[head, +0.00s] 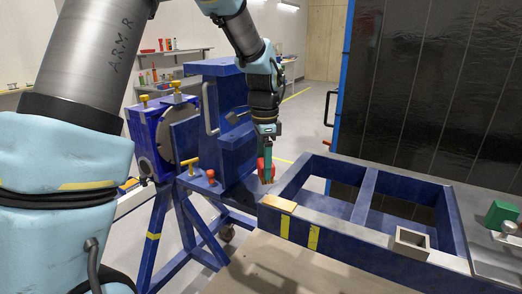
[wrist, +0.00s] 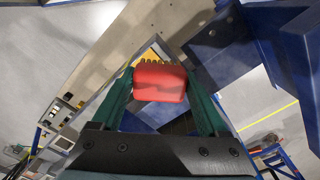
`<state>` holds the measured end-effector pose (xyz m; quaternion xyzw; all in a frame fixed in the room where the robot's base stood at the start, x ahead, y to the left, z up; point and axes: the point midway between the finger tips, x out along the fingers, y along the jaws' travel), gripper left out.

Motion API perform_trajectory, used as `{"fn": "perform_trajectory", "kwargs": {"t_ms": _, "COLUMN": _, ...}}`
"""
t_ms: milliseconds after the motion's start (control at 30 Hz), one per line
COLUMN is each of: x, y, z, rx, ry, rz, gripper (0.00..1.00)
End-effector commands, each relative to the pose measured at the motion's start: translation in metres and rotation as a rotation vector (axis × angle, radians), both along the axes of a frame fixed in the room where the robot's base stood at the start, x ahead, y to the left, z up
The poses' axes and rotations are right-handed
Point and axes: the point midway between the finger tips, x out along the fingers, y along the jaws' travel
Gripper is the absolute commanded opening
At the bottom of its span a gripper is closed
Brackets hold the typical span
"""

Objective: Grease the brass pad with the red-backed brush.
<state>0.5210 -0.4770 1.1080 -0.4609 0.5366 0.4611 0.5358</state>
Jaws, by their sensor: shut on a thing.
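My gripper (head: 266,152) points down and is shut on the red-backed brush (head: 265,171). In the wrist view the brush (wrist: 160,80) sits between the green fingers, its red back facing the camera and its yellowish bristles at the far edge. The brass pad (head: 279,203) is a flat gold plate on the near left corner of the blue frame. The brush is above the pad in the head view; a gap shows between them. In the wrist view a yellow patch, likely the pad, shows partly behind the brush.
The blue frame (head: 366,207) has open bays and yellow stripes on its near side. A square metal tube piece (head: 411,243) stands on its near rail. A green block (head: 502,214) lies at right. The blue rotary jig (head: 221,125) stands close left of my gripper.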

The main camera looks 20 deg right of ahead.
Motion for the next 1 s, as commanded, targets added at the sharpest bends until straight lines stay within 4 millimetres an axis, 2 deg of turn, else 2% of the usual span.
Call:
{"fn": "perform_trajectory", "kwargs": {"t_ms": 100, "x": -0.002, "y": -0.003, "z": 0.013, "rx": -0.001, "ry": -0.002, "rz": 0.0, "gripper": 0.24}}
{"fn": "perform_trajectory", "kwargs": {"t_ms": 233, "x": -0.003, "y": -0.005, "z": 0.019, "rx": -0.001, "ry": -0.002, "rz": 0.0, "gripper": 0.24}}
{"fn": "perform_trajectory", "kwargs": {"t_ms": 567, "x": -0.004, "y": -0.005, "z": 0.019, "rx": 0.0, "ry": -0.001, "rz": 0.001, "gripper": 0.24}}
{"fn": "perform_trajectory", "kwargs": {"t_ms": 667, "x": 0.0, "y": 0.001, "z": 0.014, "rx": 0.001, "ry": 0.0, "rz": 0.029, "gripper": 0.24}}
{"fn": "perform_trajectory", "kwargs": {"t_ms": 767, "x": 0.013, "y": 0.017, "z": -0.002, "rx": 0.003, "ry": 0.002, "rz": 0.122, "gripper": 0.24}}
{"fn": "perform_trajectory", "kwargs": {"t_ms": 867, "x": 0.034, "y": 0.047, "z": -0.029, "rx": 0.005, "ry": 0.004, "rz": 0.291, "gripper": 0.24}}
{"fn": "perform_trajectory", "kwargs": {"t_ms": 1000, "x": 0.065, "y": 0.109, "z": -0.076, "rx": 0.007, "ry": 0.003, "rz": 0.614, "gripper": 0.24}}
